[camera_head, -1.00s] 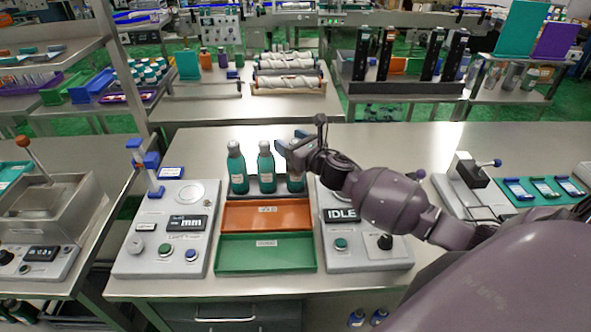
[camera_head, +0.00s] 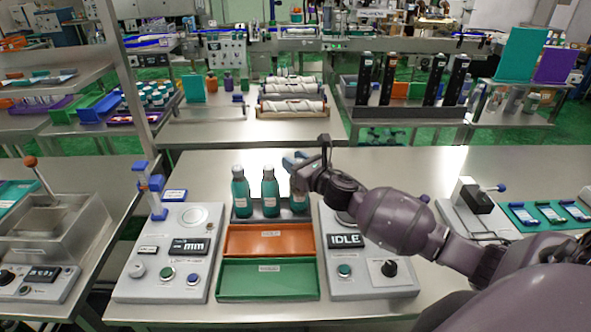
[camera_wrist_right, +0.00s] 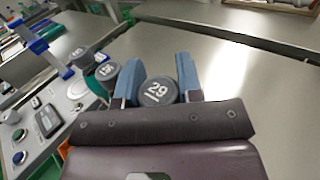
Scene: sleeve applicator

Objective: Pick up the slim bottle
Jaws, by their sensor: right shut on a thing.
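Three teal bottles with grey caps stand in a row in a dark holder (camera_head: 255,218): a left one (camera_head: 240,197), a middle one (camera_head: 269,194) and a right one (camera_head: 299,205). My right gripper (camera_head: 297,164) is at the top of the right bottle and hides its cap in the head view. In the right wrist view, the blue jaws are shut around this bottle's grey cap (camera_wrist_right: 157,92), marked 29. The two other caps are to the left, outside the jaws. Which bottle is the slim one I cannot tell. My left gripper is not in view.
An orange tray (camera_head: 268,241) and a green tray (camera_head: 267,281) lie in front of the holder. A console with a display (camera_head: 190,246) stands at left, and one reading IDLE (camera_head: 346,241) at right. Bare table (camera_head: 420,165) lies behind and right of the bottles.

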